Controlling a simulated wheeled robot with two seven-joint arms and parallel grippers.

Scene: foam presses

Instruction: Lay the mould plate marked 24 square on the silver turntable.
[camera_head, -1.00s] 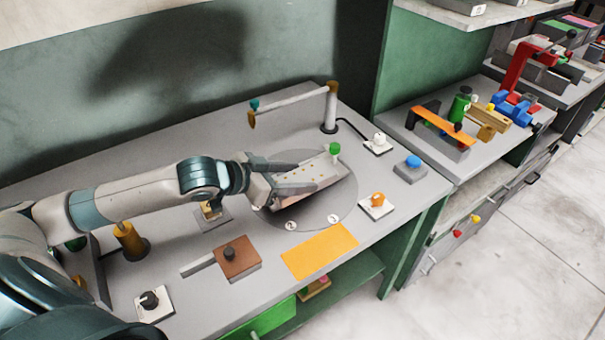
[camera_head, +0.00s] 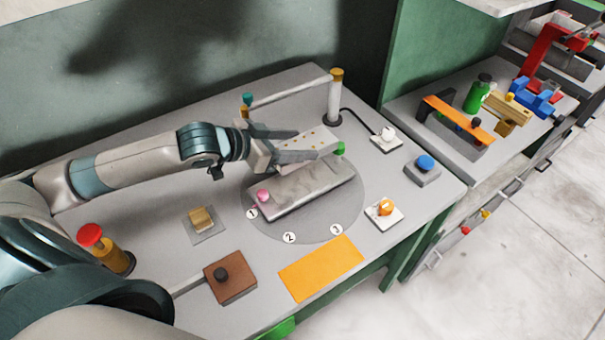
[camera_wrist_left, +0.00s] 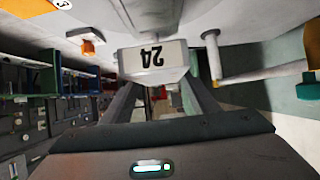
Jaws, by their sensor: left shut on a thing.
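My left gripper (camera_head: 308,150) is shut on a pale plate with several gold dots (camera_head: 318,139). In the left wrist view, the plate (camera_wrist_left: 153,57) shows an upside-down 24 on its end face, between the fingers. In the head view it appears above and toward the back of the silver turntable (camera_head: 318,232). A long grey slab (camera_head: 305,188) lies on the turntable, with a pink knob (camera_head: 262,195) at its left end and a green knob (camera_head: 340,148) at its right. The plate partly hides the slab's far side; I cannot tell the gap. My right gripper is not in view.
A post with a horizontal bar (camera_head: 335,98) stands behind the turntable. A white-knob box (camera_head: 386,139), a blue button (camera_head: 425,164) and an orange-knob box (camera_head: 384,211) are to the right. An orange mat (camera_head: 320,268) and a brown block (camera_head: 231,280) lie in front.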

